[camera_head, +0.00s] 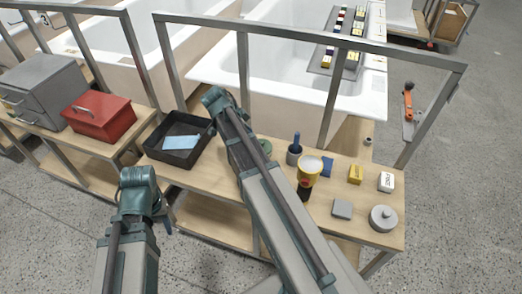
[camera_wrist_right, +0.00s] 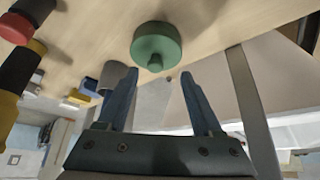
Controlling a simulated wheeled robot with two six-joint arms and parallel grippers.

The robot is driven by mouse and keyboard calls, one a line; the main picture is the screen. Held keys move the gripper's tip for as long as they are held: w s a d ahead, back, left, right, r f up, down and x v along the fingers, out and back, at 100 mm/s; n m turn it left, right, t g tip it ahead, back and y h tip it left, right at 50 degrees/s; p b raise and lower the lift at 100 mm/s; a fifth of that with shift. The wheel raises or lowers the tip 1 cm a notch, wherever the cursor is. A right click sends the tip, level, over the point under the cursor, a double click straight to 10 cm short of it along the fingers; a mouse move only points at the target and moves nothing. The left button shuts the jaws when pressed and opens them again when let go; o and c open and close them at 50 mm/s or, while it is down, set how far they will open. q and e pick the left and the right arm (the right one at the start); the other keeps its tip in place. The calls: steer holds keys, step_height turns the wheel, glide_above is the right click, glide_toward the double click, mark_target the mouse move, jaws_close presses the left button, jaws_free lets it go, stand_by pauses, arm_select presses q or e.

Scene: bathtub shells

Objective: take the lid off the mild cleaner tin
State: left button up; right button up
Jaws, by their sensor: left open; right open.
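A round green lidded tin (camera_wrist_right: 157,45) with a small knob shows in the right wrist view, just beyond my right gripper. In the head view only part of the green tin (camera_head: 264,147) shows beside my right arm. A round grey lidded tin (camera_head: 383,219) with a knob stands at the bench's front right corner. I cannot read a label on either tin. My right gripper (camera_wrist_right: 160,98) is open and empty, its fingers pointing toward the green tin without touching it. My left gripper (camera_head: 167,218) is open, low in front of the bench and away from both tins.
The wooden bench (camera_head: 355,232) holds a black tray (camera_head: 157,140) with a blue cloth, a cup with a blue handle (camera_head: 295,149), a yellow-and-black item (camera_head: 309,170), a grey block (camera_head: 342,209) and a yellow block (camera_head: 355,174). A metal frame (camera_head: 330,95) rises behind.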

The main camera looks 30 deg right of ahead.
steer(key=b+x, duration=0.4)
steer(key=x, duration=0.1)
steer(key=shift+s+d, duration=0.1)
steer(key=shift+s, duration=0.25)
steer(key=shift+c, duration=0.4)
jaws_close()
